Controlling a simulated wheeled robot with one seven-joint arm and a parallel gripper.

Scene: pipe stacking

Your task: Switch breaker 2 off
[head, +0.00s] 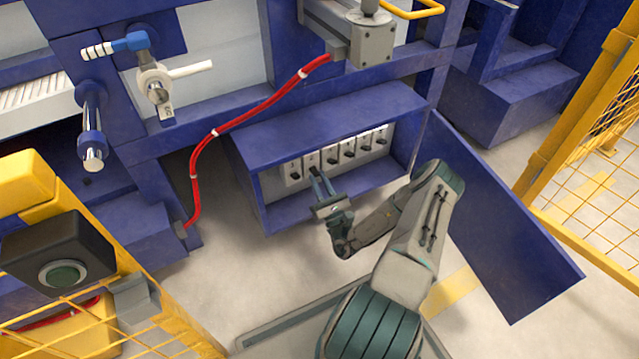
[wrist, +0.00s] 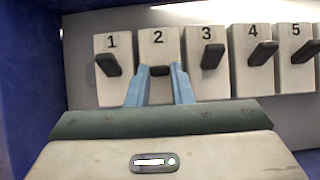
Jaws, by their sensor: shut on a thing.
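Breaker 2 (wrist: 158,48) is a pale block marked "2" in the row of breakers, second from the left. It also shows in the head view (head: 311,160). Its dark lever (wrist: 153,71) sits between the two blue fingers of my gripper (wrist: 158,72), which are shut on it. The lever looks short from here, and its lower part is hidden by my gripper. In the head view my gripper (head: 315,174) reaches into the blue box from the front.
Breaker 1 (wrist: 108,42) and breaker 3 (wrist: 205,36) stand close on either side. Breakers 4 (wrist: 247,39) and 5 (wrist: 288,40) follow to the right. The blue box (head: 250,185) surrounds the row; its door (head: 500,240) hangs open at the right.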

